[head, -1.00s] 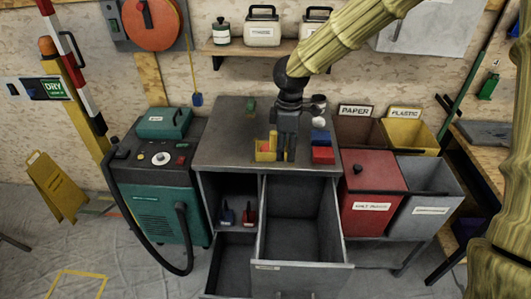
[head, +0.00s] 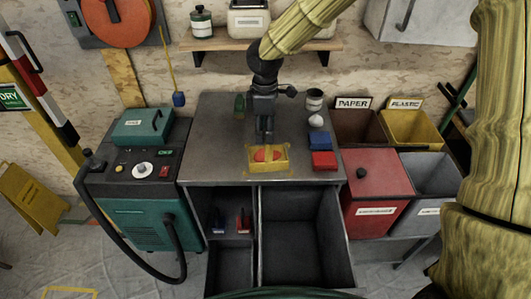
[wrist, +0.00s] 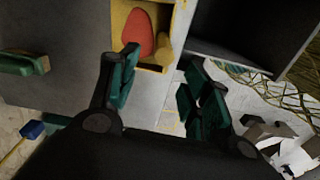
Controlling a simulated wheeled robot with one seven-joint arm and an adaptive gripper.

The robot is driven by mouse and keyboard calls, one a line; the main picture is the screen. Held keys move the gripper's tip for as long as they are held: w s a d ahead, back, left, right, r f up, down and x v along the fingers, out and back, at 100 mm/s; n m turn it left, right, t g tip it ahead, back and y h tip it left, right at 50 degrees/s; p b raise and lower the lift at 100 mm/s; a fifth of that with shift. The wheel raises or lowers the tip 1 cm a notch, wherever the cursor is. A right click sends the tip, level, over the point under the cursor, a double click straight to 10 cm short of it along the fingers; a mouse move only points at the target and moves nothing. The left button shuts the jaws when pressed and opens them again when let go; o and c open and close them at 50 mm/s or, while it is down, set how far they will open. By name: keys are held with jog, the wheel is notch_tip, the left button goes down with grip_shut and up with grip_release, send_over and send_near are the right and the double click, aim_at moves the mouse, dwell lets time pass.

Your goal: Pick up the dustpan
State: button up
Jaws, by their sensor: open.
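No object is clearly recognisable as a dustpan. A small green object (head: 239,104) lies on the grey cabinet top (head: 215,150), left of my gripper; it also shows at the left of the wrist view (wrist: 25,63). A small blue item (head: 219,222) and a small red item (head: 243,222) stand in the cabinet's open left compartment, their shapes unclear. My gripper (head: 264,134) points down over the cabinet top, just behind a yellow tray (head: 252,168) holding a red round thing. In the wrist view my gripper (wrist: 163,72) is open, nothing between its fingers.
A blue box (head: 320,140), a red box (head: 324,161), a white ball (head: 316,121) and a can (head: 314,98) stand right of my gripper. The large drawer (head: 300,230) is pulled open in front. Bins stand right, a green machine (head: 145,220) left.

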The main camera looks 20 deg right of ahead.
aim_at(269, 152)
jog(key=f, duration=0.1)
jog(key=d+f, duration=0.1)
jog(key=f, duration=0.1)
jog(key=shift+s+d+f+p, duration=0.15)
jog(key=shift+s+f+p, duration=0.15)
jog(key=shift+f+p, duration=0.1)
jog(key=shift+w+f, duration=0.1)
jog(key=shift+f, duration=0.1)
jog(key=shift+s, duration=0.25)
jog(key=shift+f+p, duration=0.3)
jog(key=shift+p, duration=0.1)
notch_tip(269, 152, down, 3)
jog(key=shift+w+r+p, duration=0.1)
jog(key=shift+w+p, duration=0.05)
jog(key=shift+p, duration=0.45)
jog(key=shift+f, duration=0.85)
grip_shut()
